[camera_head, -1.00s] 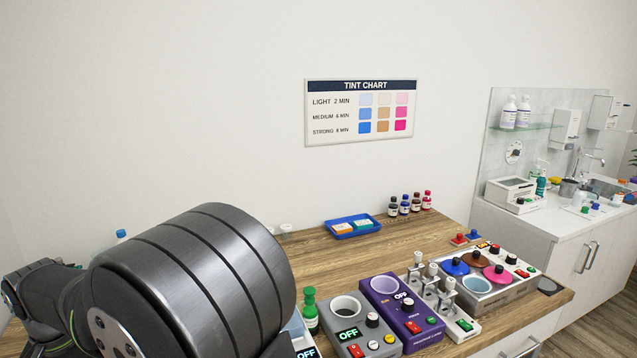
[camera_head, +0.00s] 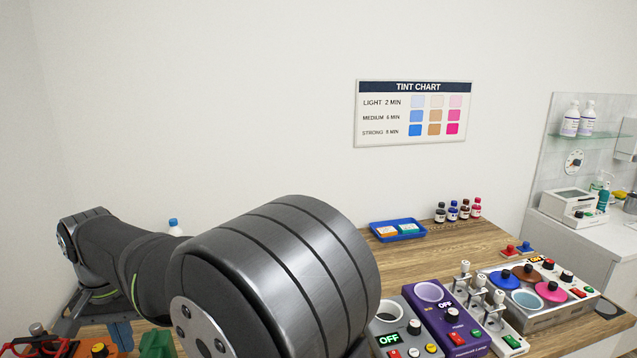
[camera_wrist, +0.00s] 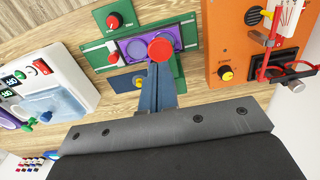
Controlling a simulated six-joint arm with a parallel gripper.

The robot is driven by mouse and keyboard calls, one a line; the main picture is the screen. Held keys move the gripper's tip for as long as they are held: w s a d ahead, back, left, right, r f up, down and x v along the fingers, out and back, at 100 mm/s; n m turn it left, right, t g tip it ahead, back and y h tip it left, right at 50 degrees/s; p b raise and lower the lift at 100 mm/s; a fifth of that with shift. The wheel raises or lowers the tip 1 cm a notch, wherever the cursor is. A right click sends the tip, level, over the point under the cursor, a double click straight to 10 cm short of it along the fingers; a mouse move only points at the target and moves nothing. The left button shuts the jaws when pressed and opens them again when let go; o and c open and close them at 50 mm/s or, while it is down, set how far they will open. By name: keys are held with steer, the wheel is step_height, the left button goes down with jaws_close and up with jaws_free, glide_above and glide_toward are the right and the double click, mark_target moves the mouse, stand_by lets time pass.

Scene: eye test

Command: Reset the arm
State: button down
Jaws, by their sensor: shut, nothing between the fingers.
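My gripper (camera_wrist: 158,72) shows in the wrist view as narrow blue-grey fingers held together, with nothing between them. It points at a green device (camera_wrist: 94,57) with a purple panel. A red round knob (camera_wrist: 160,48) lies just beyond the fingertips; I cannot tell whether they touch. My dark wrist plate fills the bottom of that view. In the head view my arm (camera_head: 285,270) crosses the lower left and hides part of the bench. Its far end reaches the lower left corner, where I cannot make out the fingers clearly.
An orange device (camera_wrist: 230,45) with a red clamp stands right of the fingers, a white device (camera_wrist: 75,75) left. In the head view, a purple device (camera_head: 455,325), a silver multi-pot unit (camera_head: 545,315) and a blue tray (camera_head: 398,230) stand on the wooden bench (camera_head: 450,255). Bare wood lies between.

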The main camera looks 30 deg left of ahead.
steer(key=shift+r, duration=0.15)
steer(key=shift+f, duration=2.25)
